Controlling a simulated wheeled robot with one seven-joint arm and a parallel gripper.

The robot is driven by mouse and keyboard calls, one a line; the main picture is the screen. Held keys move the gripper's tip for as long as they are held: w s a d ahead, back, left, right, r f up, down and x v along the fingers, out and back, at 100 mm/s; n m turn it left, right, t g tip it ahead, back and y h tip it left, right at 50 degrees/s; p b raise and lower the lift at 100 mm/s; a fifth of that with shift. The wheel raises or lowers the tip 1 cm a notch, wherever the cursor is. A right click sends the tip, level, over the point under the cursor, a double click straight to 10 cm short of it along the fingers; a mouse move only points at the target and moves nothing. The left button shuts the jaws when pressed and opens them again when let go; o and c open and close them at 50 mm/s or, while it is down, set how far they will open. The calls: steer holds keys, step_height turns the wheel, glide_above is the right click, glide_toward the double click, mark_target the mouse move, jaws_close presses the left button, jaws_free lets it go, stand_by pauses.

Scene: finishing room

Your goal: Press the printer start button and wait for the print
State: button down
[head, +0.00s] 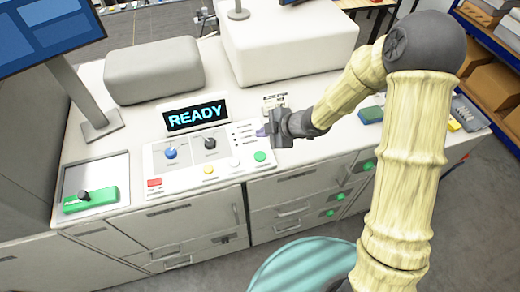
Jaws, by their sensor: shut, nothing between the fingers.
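The printer's control panel (185,172) lies on the front of the pale cabinet top. A display (195,116) behind it reads READY in blue letters. A round green button (260,156) sits at the panel's right end, with a yellow button (208,170) to its left and a red one (154,183) at the left end. Their small labels are too small to read. My gripper (262,132) is shut and empty. In the picture it is just above the green button, apart from it; its height over the panel is hard to tell.
Blue (170,153) and black (210,143) knobs rise from the panel. A monitor (42,35) on a stand is at the left, near a green block with a black knob (90,199). A teal round object (305,265) is in front of the drawers.

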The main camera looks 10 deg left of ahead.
mark_target(263, 157)
steer(key=shift+f, duration=0.15)
step_height(263, 157, down, 9)
steer(key=b, duration=0.8)
steer(key=shift+d+r, duration=0.1)
steer(key=shift+r, duration=0.1)
steer(key=shift+f, duration=0.1)
stand_by(1.6)
steer(key=shift+f+b, duration=0.3)
steer(key=shift+b, duration=0.2)
steer(key=shift+f+b, duration=0.3)
steer(key=shift+f, duration=0.05)
stand_by(0.5)
steer(key=shift+r, duration=0.15)
steer(key=shift+r+p, duration=0.65)
steer(key=shift+p, duration=0.1)
